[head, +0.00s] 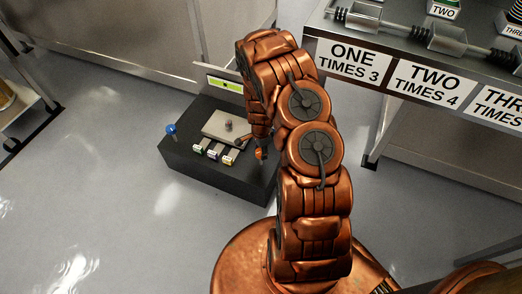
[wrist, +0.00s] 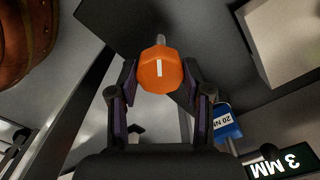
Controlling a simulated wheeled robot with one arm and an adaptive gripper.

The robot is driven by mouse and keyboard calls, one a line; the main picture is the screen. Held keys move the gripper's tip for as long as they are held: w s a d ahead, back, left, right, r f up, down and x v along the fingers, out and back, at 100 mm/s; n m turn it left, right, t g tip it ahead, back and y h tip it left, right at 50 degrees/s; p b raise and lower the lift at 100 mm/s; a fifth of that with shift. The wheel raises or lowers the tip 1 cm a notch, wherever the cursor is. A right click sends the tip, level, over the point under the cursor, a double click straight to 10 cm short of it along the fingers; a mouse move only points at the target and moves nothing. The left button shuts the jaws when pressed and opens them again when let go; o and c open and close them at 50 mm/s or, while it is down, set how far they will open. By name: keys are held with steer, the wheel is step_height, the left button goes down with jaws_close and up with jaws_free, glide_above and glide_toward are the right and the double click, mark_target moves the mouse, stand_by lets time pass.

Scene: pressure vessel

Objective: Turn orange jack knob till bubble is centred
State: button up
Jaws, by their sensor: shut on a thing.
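The orange jack knob (wrist: 160,73) shows in the wrist view as a faceted head with a white mark, on a pale grey shaft. My gripper (wrist: 159,84) is shut on it, with one dark finger on each side. In the head view the orange knob (head: 259,154) is at the right side of a black block (head: 210,185), partly behind my arm. A blue knob (head: 171,130) stands at the block's left corner. A yellow-green level strip (head: 226,84) is on a panel behind the block. The bubble is too small to make out.
A grey plate (head: 222,127) with a small knob lies on the block, with three labelled pieces before it. A blue "20 NM" piece (wrist: 226,121) and a "3 MM" sign (wrist: 281,161) are near my gripper. A labelled bench (head: 440,65) stands right.

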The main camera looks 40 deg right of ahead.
stand_by(0.5)
steer(key=o, duration=1.2)
steer(key=shift+c, duration=0.2)
step_height(320, 180, up, 12)
stand_by(0.6)
